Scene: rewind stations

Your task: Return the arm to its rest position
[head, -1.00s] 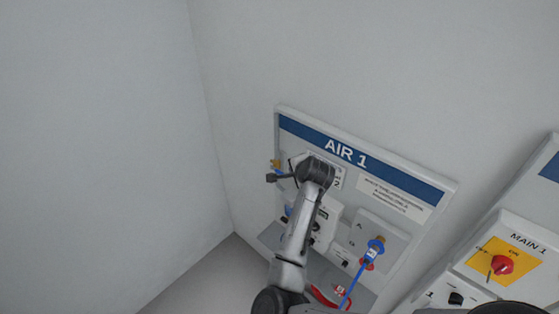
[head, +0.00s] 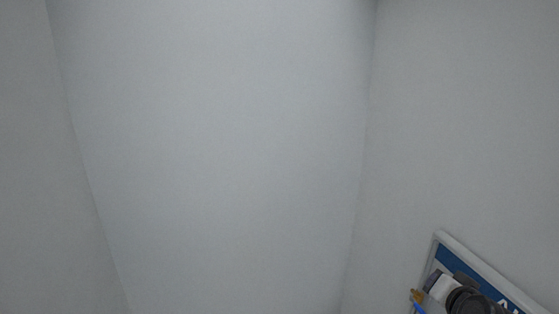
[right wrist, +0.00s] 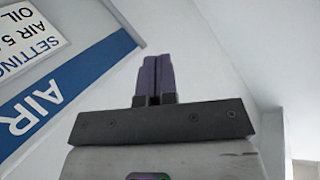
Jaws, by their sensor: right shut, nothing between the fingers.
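My right gripper (right wrist: 155,78) shows in the right wrist view with its two purple fingers closed together and nothing between them. It is beside the AIR panel (right wrist: 70,85), whose blue band and lettering appear upside down at the left. The fingertips look clear of the panel, over plain grey wall. In the head view, part of my right arm (head: 472,300) shows at the bottom right corner, in front of the panel's upper left corner (head: 445,240). The fingers cannot be made out there. My left gripper is in neither view.
A brass fitting (head: 416,296) with a blue part below it sticks out at the panel's left edge. A white label (right wrist: 25,35) sits on the panel. Bare grey walls (head: 220,150) fill most of the head view, with free room before them.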

